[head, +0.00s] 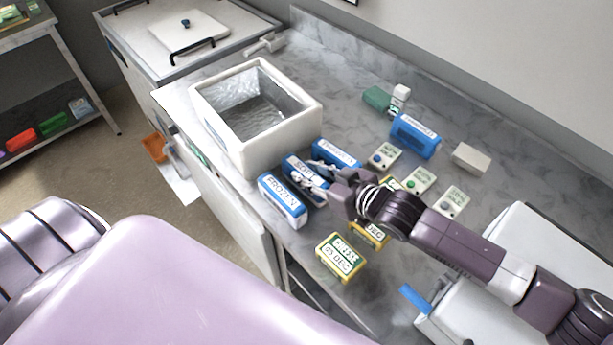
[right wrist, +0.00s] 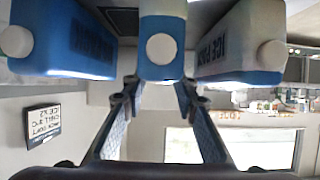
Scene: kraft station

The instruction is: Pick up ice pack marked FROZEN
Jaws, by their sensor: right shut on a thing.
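Three blue-and-white ice packs stand in a row beside the white cooler box. The nearest ice pack (head: 284,201) has a label that seems to read FROZEN. The middle ice pack (head: 293,165) has a partly covered label that looks like SOFT. The far ice pack (head: 336,152) has a label too small to read surely. My right gripper (head: 318,181) is shut on the middle pack. In the right wrist view, my right gripper's fingers (right wrist: 162,92) flank the middle pack (right wrist: 162,20), with a pack on each side. My left gripper is not in view.
The open foil-lined cooler (head: 208,98) stands left of the packs. Another blue pack (head: 415,136) is behind my right arm. Yellow-edged blocks (head: 341,257), small white labelled boxes (head: 452,203) and a green block (head: 376,97) sit on the grey counter (head: 345,75).

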